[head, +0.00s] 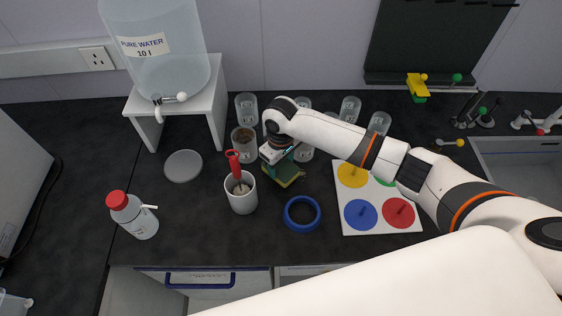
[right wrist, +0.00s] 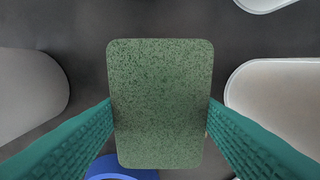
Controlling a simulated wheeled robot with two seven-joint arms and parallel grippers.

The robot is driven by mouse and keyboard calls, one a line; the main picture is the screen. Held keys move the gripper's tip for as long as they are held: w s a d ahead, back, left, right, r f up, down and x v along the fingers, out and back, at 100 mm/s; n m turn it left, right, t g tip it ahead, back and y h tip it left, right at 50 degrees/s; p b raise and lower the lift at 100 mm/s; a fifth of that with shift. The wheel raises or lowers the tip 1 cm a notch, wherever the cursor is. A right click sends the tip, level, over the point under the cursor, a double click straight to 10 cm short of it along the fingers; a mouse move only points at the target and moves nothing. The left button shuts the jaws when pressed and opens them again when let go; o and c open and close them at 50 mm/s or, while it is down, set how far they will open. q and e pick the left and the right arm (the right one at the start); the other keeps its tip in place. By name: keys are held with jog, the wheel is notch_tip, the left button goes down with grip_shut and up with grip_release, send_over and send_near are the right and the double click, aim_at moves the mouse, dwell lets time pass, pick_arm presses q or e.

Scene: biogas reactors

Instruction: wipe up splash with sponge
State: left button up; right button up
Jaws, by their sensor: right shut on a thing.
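The sponge, green on one face and yellow on the other, is under my right gripper (head: 282,160) in the middle of the dark bench. In the right wrist view its green face (right wrist: 160,100) fills the centre, with a teal finger touching each long side. My right gripper is shut on it. In the head view the sponge (head: 287,178) is partly covered by the gripper, and I cannot tell whether it touches the bench. I make out no splash in either view; the bench under the sponge is hidden. My left gripper is not in view.
A white cup (head: 241,199) with a red-handled tool stands just left of the sponge. A blue ring (head: 302,228) lies in front. Several clear jars (head: 246,107) stand behind. A board with coloured discs (head: 346,221) is at right, a red-capped bottle (head: 138,221) at left.

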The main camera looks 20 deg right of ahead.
jog(key=shift+f, duration=0.75)
